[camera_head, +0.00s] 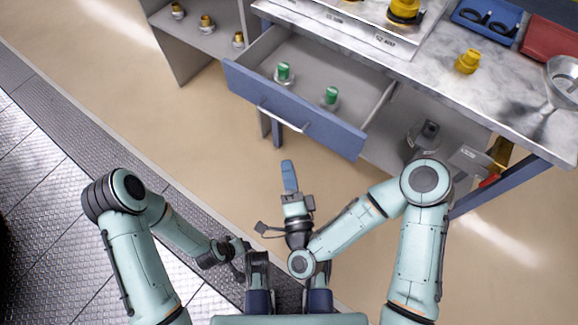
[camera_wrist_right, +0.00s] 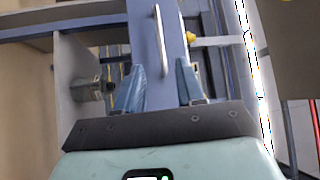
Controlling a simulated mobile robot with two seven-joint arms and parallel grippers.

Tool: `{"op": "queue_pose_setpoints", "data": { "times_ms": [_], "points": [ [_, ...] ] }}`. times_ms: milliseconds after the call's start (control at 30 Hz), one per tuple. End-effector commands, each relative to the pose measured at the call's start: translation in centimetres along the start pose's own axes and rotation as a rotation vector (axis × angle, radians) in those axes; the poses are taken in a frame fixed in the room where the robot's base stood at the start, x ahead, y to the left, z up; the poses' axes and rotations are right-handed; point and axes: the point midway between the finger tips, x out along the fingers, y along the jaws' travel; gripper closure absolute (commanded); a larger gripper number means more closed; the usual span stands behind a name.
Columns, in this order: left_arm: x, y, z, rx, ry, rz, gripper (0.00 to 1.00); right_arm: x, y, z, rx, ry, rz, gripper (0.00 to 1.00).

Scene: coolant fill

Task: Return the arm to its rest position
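My right arm is bent in front of my body. Its gripper (camera_head: 289,176) points away from me over the bare floor, short of the open drawer. In the right wrist view its two blue fingers (camera_wrist_right: 159,88) stand apart with nothing between them. My left arm is folded at the lower left. Its gripper (camera_head: 238,262) is small and dark beside my base, and its fingers cannot be made out. The open blue-fronted drawer (camera_head: 295,110) holds two green-capped pieces, one on the left (camera_head: 284,73) and one on the right (camera_head: 331,96).
A marble-topped bench (camera_head: 440,70) carries a yellow fitting (camera_head: 468,61), a metal funnel (camera_head: 561,82), a blue tray (camera_head: 485,20) and a red tray (camera_head: 550,38). A shelf (camera_head: 190,38) at upper left holds brass fittings. A grey can (camera_head: 424,138) stands under the bench. Floor between gripper and drawer is clear.

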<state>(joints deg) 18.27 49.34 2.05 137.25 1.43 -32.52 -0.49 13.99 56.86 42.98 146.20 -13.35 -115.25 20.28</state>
Motion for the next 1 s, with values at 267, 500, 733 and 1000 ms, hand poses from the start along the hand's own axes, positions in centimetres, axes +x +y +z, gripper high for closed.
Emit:
{"op": "queue_pose_setpoints", "data": {
  "times_ms": [267,500,733,1000],
  "points": [
    [0.0,0.0,0.0,0.0,-0.001,0.0,0.46,0.0,0.0,0.0,-0.001,-0.001,0.001,0.62],
    [0.0,0.0,0.0,0.0,-0.001,0.0,0.46,-0.1,6.5,1.1,-0.191,-0.158,0.173,0.62],
    [0.0,0.0,0.0,0.0,-0.001,0.0,0.46,-5.9,21.6,-1.4,-0.504,-0.517,0.636,0.62],
    [0.0,0.0,0.0,0.0,-0.001,0.0,0.46,-17.6,31.1,-8.7,-0.571,-0.848,1.137,0.62]
  ]
}}
